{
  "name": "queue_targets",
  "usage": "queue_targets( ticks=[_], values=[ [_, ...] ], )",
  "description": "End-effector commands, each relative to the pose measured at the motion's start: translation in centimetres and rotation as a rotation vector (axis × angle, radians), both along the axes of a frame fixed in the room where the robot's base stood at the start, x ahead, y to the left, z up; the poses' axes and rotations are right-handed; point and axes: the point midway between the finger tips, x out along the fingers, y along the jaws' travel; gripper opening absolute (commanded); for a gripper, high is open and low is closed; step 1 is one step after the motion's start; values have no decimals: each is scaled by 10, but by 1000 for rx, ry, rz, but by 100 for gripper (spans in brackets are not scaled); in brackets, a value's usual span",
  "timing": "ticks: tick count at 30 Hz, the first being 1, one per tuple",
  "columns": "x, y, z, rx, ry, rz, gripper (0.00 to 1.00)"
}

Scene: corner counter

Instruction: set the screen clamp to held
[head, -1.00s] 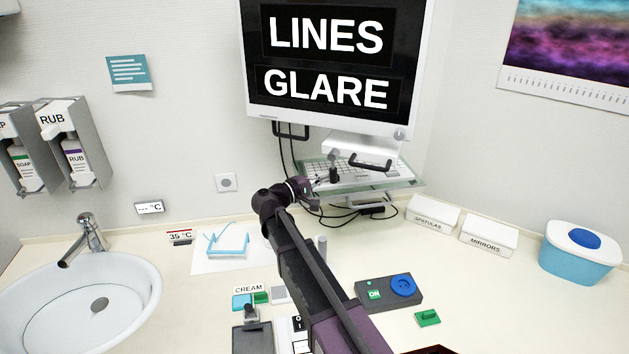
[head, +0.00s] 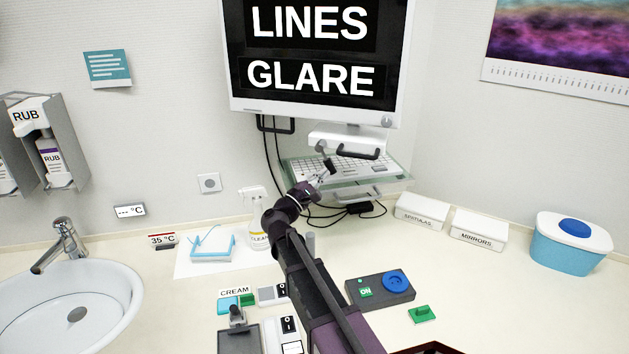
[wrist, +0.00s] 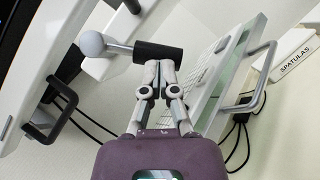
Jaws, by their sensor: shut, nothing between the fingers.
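The screen (head: 318,105) hangs on the wall and reads LINES and GLARE. Below it is what looks like its clamp lever: a grey ball (wrist: 92,43) with a short rod and a black grip (wrist: 158,52). The black grip also shows in the head view (head: 330,167), slanting down. No held marking is readable on it. My gripper (wrist: 158,68) is shut and empty, its fingertips right at the underside of the black grip in the wrist view. I cannot tell whether they touch it. In the head view my gripper (head: 318,180) is just below the lever.
A glass shelf (head: 385,180) with a keyboard (head: 350,167) lies close behind and right of the lever. Black handles (wrist: 62,108) and loose cables hang nearby. SPATULAS (head: 421,211) and MIRRORS (head: 479,230) boxes stand right. A spray bottle (head: 258,232) stands left of my arm.

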Motion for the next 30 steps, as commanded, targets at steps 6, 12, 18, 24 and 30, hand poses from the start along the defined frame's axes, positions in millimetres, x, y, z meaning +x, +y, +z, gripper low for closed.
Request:
queue_targets(
  ticks=[6, 12, 18, 24, 30],
  values=[
    [-3, -6, 2, -80, 29, -1, 0],
    [-3, -8, 3, -109, 39, 0, 0],
    [-2, -9, 3, -114, 42, -1, 0],
    [-2, -9, 3, -113, 41, -2, 0],
    [-2, -10, 3, -113, 41, -2, 0]
  ],
)
